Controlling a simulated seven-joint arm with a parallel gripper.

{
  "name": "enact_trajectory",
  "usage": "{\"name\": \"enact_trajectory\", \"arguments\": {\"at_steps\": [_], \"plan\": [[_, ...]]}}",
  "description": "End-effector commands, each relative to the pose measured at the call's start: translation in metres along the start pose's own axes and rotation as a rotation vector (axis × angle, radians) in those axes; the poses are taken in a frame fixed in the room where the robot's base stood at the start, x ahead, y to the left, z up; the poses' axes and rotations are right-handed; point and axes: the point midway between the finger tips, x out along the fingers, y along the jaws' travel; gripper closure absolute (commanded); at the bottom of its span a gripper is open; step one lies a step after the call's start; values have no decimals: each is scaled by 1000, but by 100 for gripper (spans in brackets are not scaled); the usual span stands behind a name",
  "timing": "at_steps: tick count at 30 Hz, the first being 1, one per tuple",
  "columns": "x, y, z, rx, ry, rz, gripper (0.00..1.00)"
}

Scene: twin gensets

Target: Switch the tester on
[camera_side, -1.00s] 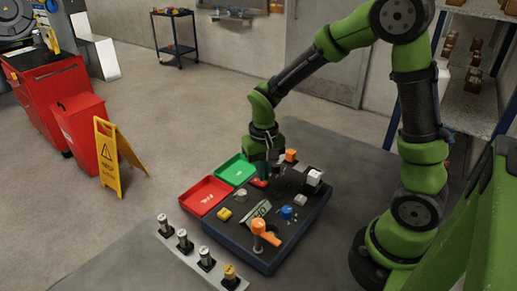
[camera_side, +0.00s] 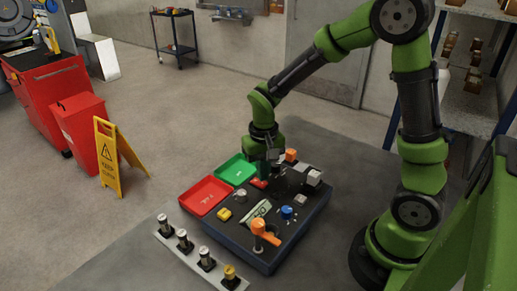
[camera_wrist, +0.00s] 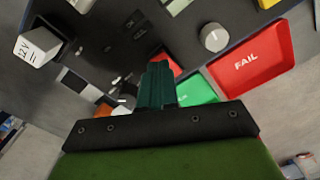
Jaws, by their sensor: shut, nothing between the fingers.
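My gripper (camera_side: 272,170) points down over the box's far part, beside a red part (camera_side: 258,183). In the wrist view, my gripper's dark green fingers (camera_wrist: 157,84) are together with nothing held. A red part (camera_wrist: 173,66) shows partly behind them. A black panel with a pale grey face (camera_wrist: 80,85) lies to their left. I cannot tell which control is the power switch, or whether the fingers touch the box.
A red FAIL tray (camera_side: 187,205) and a green tray (camera_side: 222,174) adjoin the box's left side. A white block marked 12 V (camera_wrist: 38,46) stands on the panel. An orange handle (camera_side: 266,236) rises near the front. A strip of several cylinders (camera_side: 217,279) lies at front left.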

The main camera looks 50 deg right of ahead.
Motion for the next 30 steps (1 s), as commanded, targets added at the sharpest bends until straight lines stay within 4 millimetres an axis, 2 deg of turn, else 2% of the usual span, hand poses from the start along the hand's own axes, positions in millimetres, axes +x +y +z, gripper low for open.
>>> {"name": "enact_trajectory", "arguments": {"at_steps": [30], "plan": [[15,0,0,0,0,0,100]]}}
